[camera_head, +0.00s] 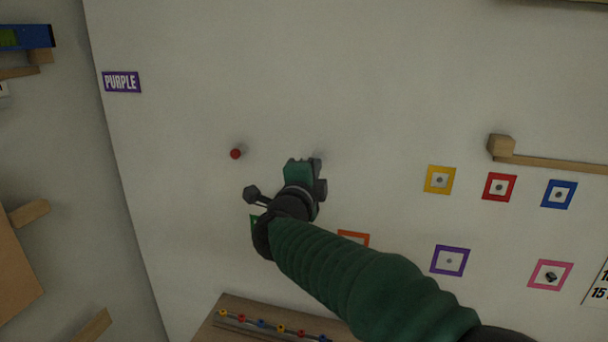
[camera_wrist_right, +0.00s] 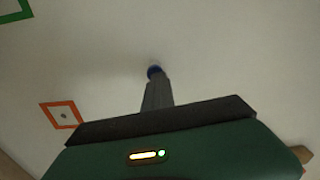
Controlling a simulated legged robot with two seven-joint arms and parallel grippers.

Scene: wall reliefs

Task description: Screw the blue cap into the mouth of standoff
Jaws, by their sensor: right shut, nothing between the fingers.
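My right gripper (camera_head: 304,168) is up at the wall, and its arm comes in from the lower right of the head view. In the right wrist view its fingers (camera_wrist_right: 156,92) are shut with nothing between them. The blue cap (camera_wrist_right: 154,71) shows just beyond the fingertips, against the wall. I cannot tell whether the fingertips touch it. The standoff behind the cap is hidden, so how far the cap sits in its mouth does not show. In the head view the gripper covers the blue cap. My left gripper is not in view.
A red cap (camera_head: 236,153) stands on the wall left of the gripper. Colored square frames, such as the yellow one (camera_head: 440,180), are on the right. A wooden rail (camera_head: 560,163) sticks out at right. A shelf (camera_head: 250,318) with several small colored pieces is below.

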